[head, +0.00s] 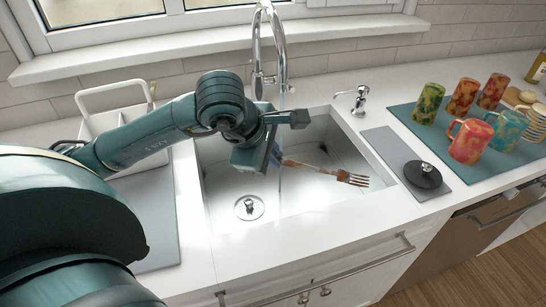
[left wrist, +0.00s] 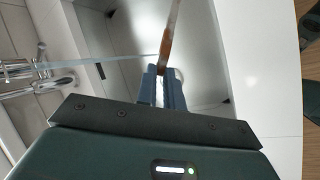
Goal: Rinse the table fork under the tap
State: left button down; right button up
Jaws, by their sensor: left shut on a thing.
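My left gripper (head: 274,157) is over the sink basin (head: 222,188), shut on the handle of the table fork (head: 318,170). The fork points right in the head view, tines outward, with brownish marks on it. In the left wrist view the fork (left wrist: 170,40) sticks out from between the blue fingers (left wrist: 162,88). The tap (head: 277,40) arches above the basin. A thin pale water stream (left wrist: 110,60) runs from the tap towards the fork; I cannot tell whether it touches it. My right gripper is not in view.
A drain (head: 249,207) lies in the basin floor. A soap dispenser (head: 357,98) stands behind the rim. On the right are a black round object (head: 422,176) on a grey mat and several colourful mugs on a teal mat (head: 403,113). A white caddy (head: 108,118) stands left.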

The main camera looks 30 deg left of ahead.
pick_arm(q)
jog(key=w+a+f+b, duration=0.1)
jog(key=w+a+f, duration=0.1)
jog(key=w+a, duration=0.5)
jog(key=shift+w+a+f, duration=0.4)
jog(key=shift+w, duration=1.5)
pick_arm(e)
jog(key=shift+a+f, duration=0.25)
pick_arm(q)
jog(key=shift+d, duration=0.1)
jog(key=shift+w+d, duration=0.35)
jog(key=shift+d, duration=0.05)
jog(key=shift+a+b, duration=0.1)
jog(key=shift+b, duration=0.25)
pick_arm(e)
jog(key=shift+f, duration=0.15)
pick_arm(q)
jog(key=shift+s+a, duration=0.35)
jog(key=shift+a, duration=0.05)
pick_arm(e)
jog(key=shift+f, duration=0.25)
